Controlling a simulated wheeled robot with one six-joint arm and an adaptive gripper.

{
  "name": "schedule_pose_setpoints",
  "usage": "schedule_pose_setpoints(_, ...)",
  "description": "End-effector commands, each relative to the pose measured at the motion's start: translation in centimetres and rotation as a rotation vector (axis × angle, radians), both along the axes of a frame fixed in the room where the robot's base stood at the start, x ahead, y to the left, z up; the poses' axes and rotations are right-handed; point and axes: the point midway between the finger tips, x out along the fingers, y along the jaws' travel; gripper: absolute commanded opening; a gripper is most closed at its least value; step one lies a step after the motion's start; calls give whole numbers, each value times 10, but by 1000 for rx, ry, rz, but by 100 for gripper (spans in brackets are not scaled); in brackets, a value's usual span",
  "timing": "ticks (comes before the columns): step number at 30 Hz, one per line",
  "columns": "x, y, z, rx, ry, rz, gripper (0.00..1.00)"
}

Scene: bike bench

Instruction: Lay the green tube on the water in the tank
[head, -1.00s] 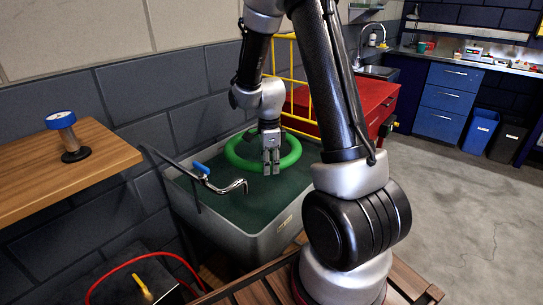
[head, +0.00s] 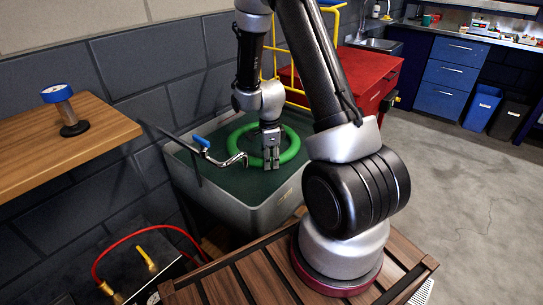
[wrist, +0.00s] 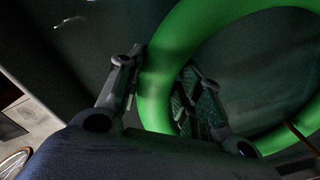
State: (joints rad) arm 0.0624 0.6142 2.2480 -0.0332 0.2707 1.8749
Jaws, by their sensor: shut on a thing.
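The green tube (head: 230,148) is a smooth ring inside the grey tank (head: 243,217), over the dark green water (head: 212,182). My gripper (head: 271,165) points down at the near right part of the ring. In the wrist view, the fingers (wrist: 163,82) stand on either side of the tube (wrist: 158,100) and are shut on it. The ring looks close to the water and nearly level. I cannot tell whether its underside touches the surface.
A metal tap with a blue handle (head: 201,141) reaches over the tank's left side, close to the ring. A wooden shelf (head: 60,150) is at the left. A yellow rail (head: 300,93) and a red cabinet (head: 345,75) stand behind. A red hose (head: 130,238) lies at the front left.

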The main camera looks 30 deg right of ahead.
Motion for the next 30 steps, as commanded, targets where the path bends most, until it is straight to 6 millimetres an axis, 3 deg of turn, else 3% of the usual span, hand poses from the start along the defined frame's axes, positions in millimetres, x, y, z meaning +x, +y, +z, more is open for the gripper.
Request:
schedule_pose_setpoints(4,0,0,0,0,-1,0,10)
schedule_pose_setpoints(5,0,0,0,0,0,0,39)
schedule_pose_setpoints(9,0,0,0,0,0,0,61)
schedule_pose_setpoints(20,0,0,4,0,-1,0,61)
schedule_pose_setpoints(23,1,0,17,0,-3,0,61)
schedule_pose_setpoints(30,1,-1,71,1,-7,-1,61)
